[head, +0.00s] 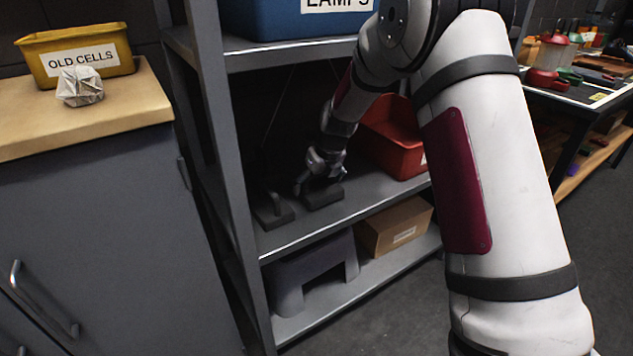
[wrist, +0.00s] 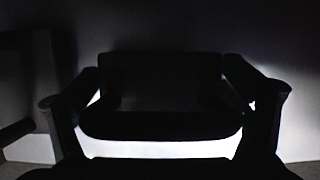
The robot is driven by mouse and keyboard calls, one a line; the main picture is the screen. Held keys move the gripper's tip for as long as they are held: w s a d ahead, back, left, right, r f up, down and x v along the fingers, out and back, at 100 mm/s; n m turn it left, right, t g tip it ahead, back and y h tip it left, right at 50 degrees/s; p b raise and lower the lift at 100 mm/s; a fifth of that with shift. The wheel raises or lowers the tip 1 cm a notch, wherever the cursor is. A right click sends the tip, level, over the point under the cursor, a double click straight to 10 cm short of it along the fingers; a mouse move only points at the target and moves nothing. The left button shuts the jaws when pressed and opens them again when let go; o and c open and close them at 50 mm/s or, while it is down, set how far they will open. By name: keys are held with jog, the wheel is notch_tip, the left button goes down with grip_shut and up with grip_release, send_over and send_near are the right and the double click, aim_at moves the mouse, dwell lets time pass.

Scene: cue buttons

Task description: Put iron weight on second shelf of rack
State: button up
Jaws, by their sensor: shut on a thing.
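My gripper (head: 318,178) reaches into the grey rack (head: 222,130) and is shut on a dark iron weight (head: 323,197). The weight is at the level of the shelf (head: 365,190) just above the lowest visible one, left of the red bin. I cannot tell whether it touches the shelf. In the wrist view, the weight (wrist: 160,122) is a dark block between the two fingers of my gripper (wrist: 160,110), with a bright strip below it. A second dark object (head: 273,210) with an upright part stands just left of the held weight; its details are unclear.
A red bin (head: 395,140) stands to the right on the same shelf. A blue "LAMPS" bin (head: 275,18) is on the shelf above. A dark stool (head: 310,272) and cardboard box (head: 397,227) sit below. A cabinet (head: 90,220) stands left of the rack.

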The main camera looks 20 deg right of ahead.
jog(key=shift+w+f, duration=0.1)
jog(key=shift+w, duration=0.05)
jog(key=shift+f, duration=0.1)
jog(key=o, duration=1.7)
jog(key=shift+f, duration=0.2)
